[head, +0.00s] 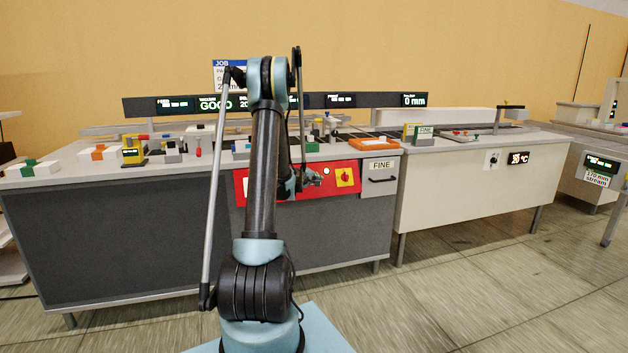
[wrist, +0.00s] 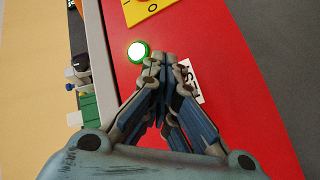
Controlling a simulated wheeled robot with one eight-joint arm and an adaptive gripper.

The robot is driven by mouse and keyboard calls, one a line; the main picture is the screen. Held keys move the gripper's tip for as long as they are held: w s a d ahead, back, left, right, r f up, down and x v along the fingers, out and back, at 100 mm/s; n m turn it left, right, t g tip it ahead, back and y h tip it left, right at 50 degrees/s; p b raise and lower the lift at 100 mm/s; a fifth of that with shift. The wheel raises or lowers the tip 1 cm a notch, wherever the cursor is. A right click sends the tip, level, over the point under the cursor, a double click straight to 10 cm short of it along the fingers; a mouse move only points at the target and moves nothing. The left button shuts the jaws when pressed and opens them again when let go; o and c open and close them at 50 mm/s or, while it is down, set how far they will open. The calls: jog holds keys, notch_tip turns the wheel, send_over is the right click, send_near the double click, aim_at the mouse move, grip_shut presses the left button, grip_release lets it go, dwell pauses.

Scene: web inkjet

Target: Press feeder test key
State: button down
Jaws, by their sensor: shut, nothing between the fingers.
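My gripper (wrist: 165,60) is shut and empty, its fingertips over the red panel (wrist: 225,60). In the head view my gripper (head: 318,179) is in front of the same red panel (head: 240,188) on the grey machine's front. Just left of the fingertips in the wrist view is a lit round button with a green rim (wrist: 138,51); its glow (head: 327,171) also shows in the head view. A white label (wrist: 190,82), partly hidden by the fingers, seems to end in "ST". Whatever lies directly under the fingertips is hidden. Contact with the panel cannot be told.
A yellow plate with a red knob (head: 345,177) sits right of my gripper in the head view. Beside it is a drawer marked FINE (head: 382,178). Small devices, including an orange tray (head: 366,144), stand on the worktop above. The floor in front at right is clear.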

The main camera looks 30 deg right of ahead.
jog(key=shift+s, duration=0.1)
dwell(0.4)
jog(key=shift+s+a+r, duration=0.2)
jog(key=shift+s+r, duration=0.2)
jog(key=shift+s, duration=0.2)
jog(key=s, duration=0.1)
jog(key=s+r, duration=0.1)
jog(key=s+a+r, duration=0.1)
jog(key=s, duration=0.1)
jog(key=shift+s+r, duration=0.1)
jog(key=shift+r, duration=0.1)
dwell(0.4)
dwell(0.6)
